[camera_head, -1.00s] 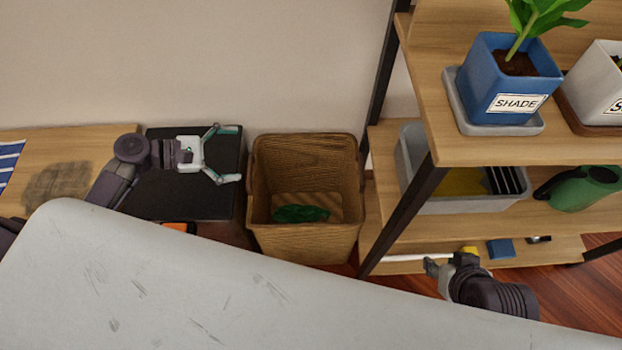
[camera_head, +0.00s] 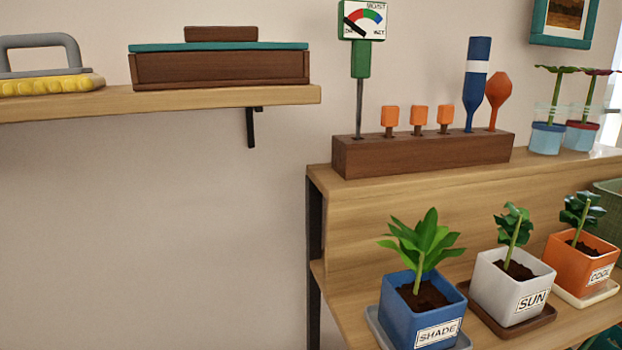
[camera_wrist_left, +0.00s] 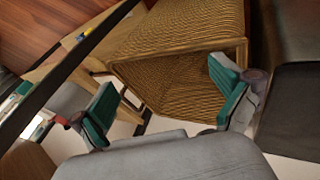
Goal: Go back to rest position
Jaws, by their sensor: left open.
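My left gripper (camera_wrist_left: 165,105) shows in the left wrist view with its two green-padded fingers spread wide and nothing between them. The woven basket (camera_wrist_left: 190,45) lies beyond the fingertips in that view. The part of its inside that shows there looks bare. Neither of my grippers is in the head view now, so my right gripper is not seen.
In the head view, a wall shelf (camera_head: 200,102) carries a wooden box (camera_head: 220,68). A plant rack (camera_head: 420,187) holds a blue SHADE pot (camera_head: 408,312), a white SUN pot (camera_head: 495,292), an orange pot (camera_head: 575,263) and a tool block (camera_head: 425,154). Bare wall lies at left.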

